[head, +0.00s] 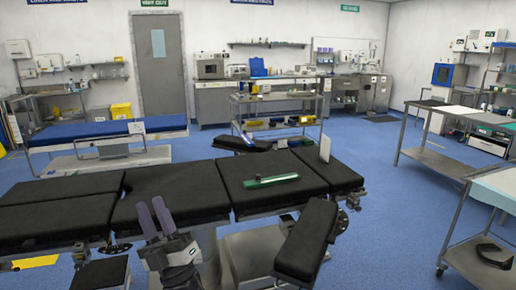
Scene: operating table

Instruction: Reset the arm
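My gripper (150,204) is at the lower left of centre in the head view, in front of the black operating table (190,182). Its two purple-grey fingers point up and away from me. A narrow gap shows between the fingertips, and nothing is seen between them. A long green object (271,181) lies on the right part of the operating table, well to the right of my gripper.
A padded black side board (306,240) juts toward me at the right of the table. A blue-topped bed (105,134) stands behind left, and a metal cart (277,97) behind centre. Steel tables (436,160) line the right. Blue floor is clear between them.

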